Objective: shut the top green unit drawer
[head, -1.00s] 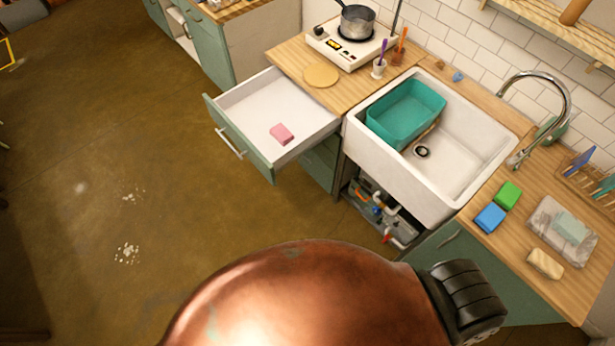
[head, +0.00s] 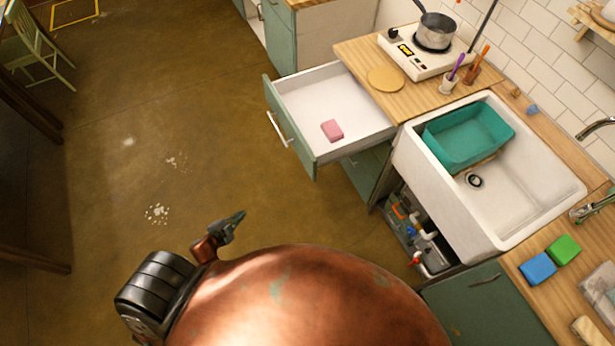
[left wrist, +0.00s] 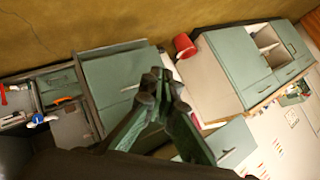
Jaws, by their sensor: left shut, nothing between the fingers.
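The top green unit drawer (head: 293,134) stands pulled far out in the head view, with its green front, bar handle and white inside showing. A pink block (head: 332,130) lies in it. My left gripper (head: 236,218) is shut and empty, above the floor in front of the drawer. It is apart from the drawer front, below and left of it in the picture. In the left wrist view the dark fingers of my left gripper (left wrist: 160,82) show close up, in front of green cabinet fronts. My right gripper is not in view.
A white sink (head: 520,205) with a teal basin (head: 468,135) is right of the drawer. A hotplate (head: 425,55) with a pot (head: 435,31) stands on the wooden counter. A red bucket (left wrist: 184,46) shows in the left wrist view. The floor left of the drawer is clear.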

